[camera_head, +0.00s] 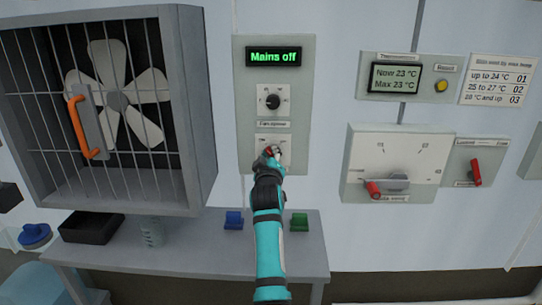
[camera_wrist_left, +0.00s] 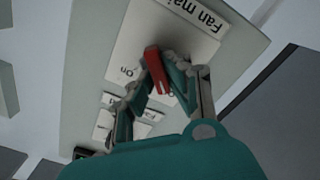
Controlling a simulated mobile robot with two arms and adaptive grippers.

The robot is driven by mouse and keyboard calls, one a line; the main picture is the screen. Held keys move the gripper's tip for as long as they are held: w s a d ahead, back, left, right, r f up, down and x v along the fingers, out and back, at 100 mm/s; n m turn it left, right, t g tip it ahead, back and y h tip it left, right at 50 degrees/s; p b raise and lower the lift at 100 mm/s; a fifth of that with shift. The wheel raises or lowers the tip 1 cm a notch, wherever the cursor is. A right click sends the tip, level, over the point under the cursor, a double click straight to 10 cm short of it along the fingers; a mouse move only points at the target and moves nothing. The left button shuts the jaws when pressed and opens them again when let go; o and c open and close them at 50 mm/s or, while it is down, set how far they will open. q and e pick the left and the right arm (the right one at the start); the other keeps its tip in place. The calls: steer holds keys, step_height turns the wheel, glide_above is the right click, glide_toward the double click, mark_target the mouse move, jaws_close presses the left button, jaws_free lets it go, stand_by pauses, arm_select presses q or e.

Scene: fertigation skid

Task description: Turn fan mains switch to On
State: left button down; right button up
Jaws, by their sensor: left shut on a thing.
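The fan mains switch (camera_wrist_left: 190,38) is a white plate low on a grey wall panel (camera_head: 246,100), with a red lever (camera_wrist_left: 153,62). In the left wrist view its label starts "Fan mai", and "On" is printed near the lever. My left gripper (camera_head: 272,152) is at the switch in the head view and covers much of it. In the left wrist view, the left gripper (camera_wrist_left: 158,88) has its fingers on both sides of the red lever and is shut on it. The display (camera_head: 273,57) above reads "Mains off". My right gripper is not in view.
A black knob (camera_head: 272,101) sits above the switch. A caged fan (camera_head: 117,100) with an orange handle (camera_head: 77,127) stands left. A large selector (camera_head: 398,182) and a small red-handled switch (camera_head: 475,172) are right. A bench (camera_head: 190,255) below holds blue and green blocks.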

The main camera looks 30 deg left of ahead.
arm_select(q)
steer(key=shift+m, duration=0.3)
steer(key=shift+r+m+p, duration=0.15)
steer(key=shift+m+p, duration=0.85)
steer(key=m+p, duration=0.1)
steer(key=m, duration=0.4)
steer(key=m+p, duration=0.2)
steer(key=m, duration=0.3)
steer(key=m+p, duration=0.2)
steer(key=m, duration=0.3)
steer(key=shift+w+d, duration=0.25)
steer(key=shift+d, duration=0.15)
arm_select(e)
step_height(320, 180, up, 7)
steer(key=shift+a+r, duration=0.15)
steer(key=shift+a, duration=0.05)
arm_select(q)
steer(key=shift+m, duration=0.3)
